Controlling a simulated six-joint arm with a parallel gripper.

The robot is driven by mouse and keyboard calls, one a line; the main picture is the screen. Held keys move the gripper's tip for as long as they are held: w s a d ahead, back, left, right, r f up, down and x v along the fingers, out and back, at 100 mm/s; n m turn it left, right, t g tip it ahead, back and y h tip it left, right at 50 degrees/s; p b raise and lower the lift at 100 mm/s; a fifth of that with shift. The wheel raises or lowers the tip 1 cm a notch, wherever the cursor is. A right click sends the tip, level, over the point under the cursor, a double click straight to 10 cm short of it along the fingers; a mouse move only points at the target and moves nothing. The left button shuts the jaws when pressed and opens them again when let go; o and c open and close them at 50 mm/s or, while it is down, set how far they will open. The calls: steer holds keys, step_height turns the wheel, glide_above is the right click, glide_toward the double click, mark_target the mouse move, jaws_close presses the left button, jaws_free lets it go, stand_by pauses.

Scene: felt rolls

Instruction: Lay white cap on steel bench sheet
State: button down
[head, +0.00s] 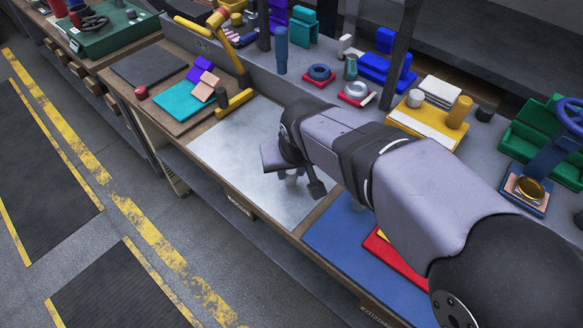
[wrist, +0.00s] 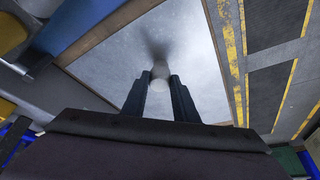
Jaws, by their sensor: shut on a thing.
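The white cap (wrist: 160,72) is held between the two fingertips of my gripper (wrist: 160,84) in the wrist view. The sheet is a bare, shiny grey square, also seen in the wrist view (wrist: 196,40). A dark shadow falls on the sheet beside the cap. I cannot tell whether the cap touches the sheet. My arm hides the sheet's right part in the head view.
A blue mat (head: 350,245) and a red tray (head: 398,262) lie to the right. A teal mat (head: 187,101) with small blocks lies to the left. A yellow tray (head: 415,120) with items stands behind my arm. The sheet's left and front parts are clear.

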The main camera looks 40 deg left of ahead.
steer(key=shift+f, duration=0.4)
steer(key=c, duration=1.3)
jaws_free()
steer(key=shift+c, duration=0.2)
steer(key=b+v, duration=0.1)
steer(key=v, duration=0.6)
steer(key=shift+r, duration=0.2)
steer(key=shift+s, duration=0.1)
